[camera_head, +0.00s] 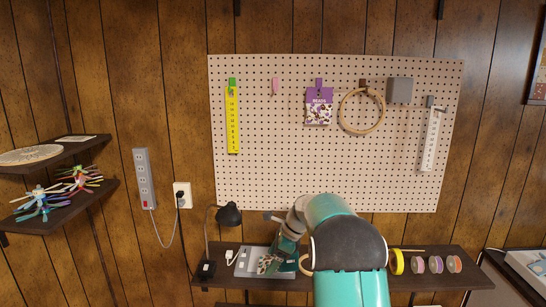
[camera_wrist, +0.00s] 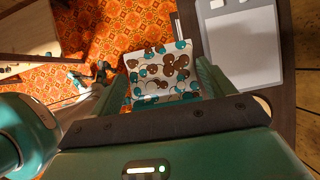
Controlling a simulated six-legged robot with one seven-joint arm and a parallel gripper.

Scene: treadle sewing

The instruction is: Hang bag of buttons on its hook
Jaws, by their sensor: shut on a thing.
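The bag of buttons (camera_wrist: 160,70) is clear with teal, brown and white buttons. It sits between the fingers of my gripper (camera_wrist: 163,88) in the wrist view. In the head view my gripper (camera_head: 282,258) is low over the shelf, with part of the bag (camera_head: 265,264) showing beside it. The bag's top is hidden by the gripper. A pink hook (camera_head: 275,86) on the pegboard (camera_head: 280,165) is empty, well above my gripper. A purple hook (camera_head: 319,84) carries a purple BEADS bag (camera_head: 319,108).
A yellow ruler (camera_head: 233,122), a wooden hoop (camera_head: 344,112), a grey block (camera_head: 400,90) and a white ruler (camera_head: 430,140) are on the pegboard. The dark shelf (camera_head: 430,282) below bears a black lamp (camera_head: 229,215), a grey tray (camera_head: 245,264) and tape rolls (camera_head: 418,265).

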